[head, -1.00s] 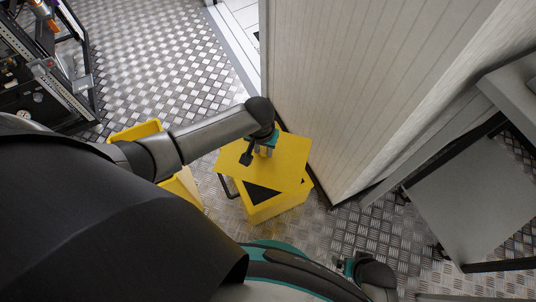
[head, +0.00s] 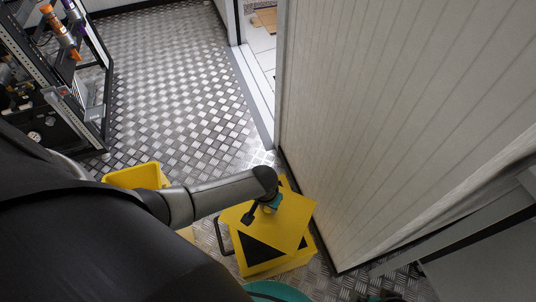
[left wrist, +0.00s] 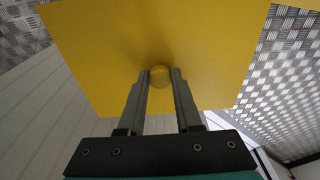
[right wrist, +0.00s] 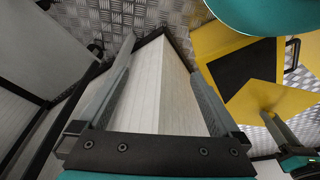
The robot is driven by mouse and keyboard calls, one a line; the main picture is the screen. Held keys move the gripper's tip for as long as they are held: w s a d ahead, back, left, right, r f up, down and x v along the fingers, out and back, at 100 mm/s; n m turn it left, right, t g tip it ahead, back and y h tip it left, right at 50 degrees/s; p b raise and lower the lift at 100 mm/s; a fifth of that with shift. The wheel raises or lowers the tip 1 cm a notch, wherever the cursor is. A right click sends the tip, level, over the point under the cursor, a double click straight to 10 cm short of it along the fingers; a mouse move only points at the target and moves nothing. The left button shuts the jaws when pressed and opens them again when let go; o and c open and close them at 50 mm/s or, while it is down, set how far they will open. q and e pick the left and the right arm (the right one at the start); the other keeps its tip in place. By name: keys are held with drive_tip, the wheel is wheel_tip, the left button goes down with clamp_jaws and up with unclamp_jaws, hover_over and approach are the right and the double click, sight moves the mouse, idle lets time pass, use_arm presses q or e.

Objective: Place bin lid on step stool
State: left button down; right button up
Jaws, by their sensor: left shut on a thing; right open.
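The bin lid (head: 290,217) is a flat yellow square with a small round knob (left wrist: 160,76). My left gripper (head: 265,206) is shut on that knob. The lid is over the yellow step stool (head: 262,268), turned at an angle to it, and covers part of its black top. In the right wrist view the lid (right wrist: 268,98) overlaps the stool (right wrist: 212,42); I cannot tell whether they touch. My right gripper (right wrist: 163,58) is open and empty, with the stool to the right of its fingers in that view.
A yellow bin (head: 135,177) stands left of the stool, partly behind my left arm. A pale panelled wall (head: 400,120) rises close on the stool's right. A rack (head: 60,90) stands at the upper left. The metal floor (head: 170,90) beyond the bin is clear.

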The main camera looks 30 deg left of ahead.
sight(268, 214)
use_arm(q)
wheel_tip(268, 214, down, 7)
drive_tip(key=b, duration=0.4)
drive_tip(key=shift+r, duration=0.2)
use_arm(e)
wheel_tip(268, 214, up, 9)
drive_tip(key=w+t, duration=0.2)
use_arm(q)
wheel_tip(268, 214, down, 4)
drive_tip(key=b, duration=0.3)
drive_tip(key=shift+f+b, duration=0.4)
drive_tip(key=shift+b, duration=0.1)
drive_tip(key=shift+f+b, duration=0.55)
drive_tip(key=shift+f, duration=0.15)
drive_tip(key=shift+w+f+b, duration=0.1)
drive_tip(key=shift+f+b, duration=0.45)
drive_tip(key=shift+f, duration=0.4)
drive_tip(key=shift+f+b, duration=0.15)
drive_tip(key=shift+b, duration=0.15)
use_arm(e)
drive_tip(key=w+a+r+t+y, duration=0.2)
drive_tip(key=a+t, duration=0.3)
drive_tip(key=w+a+r+t+y, duration=0.1)
drive_tip(key=w+a+t+y, duration=0.1)
drive_tip(key=a+t, duration=0.3)
drive_tip(key=shift+w+a+r+y, duration=0.4)
drive_tip(key=shift+a+y, duration=0.1)
drive_tip(key=shift+y, duration=0.3)
drive_tip(key=shift+t, duration=0.3)
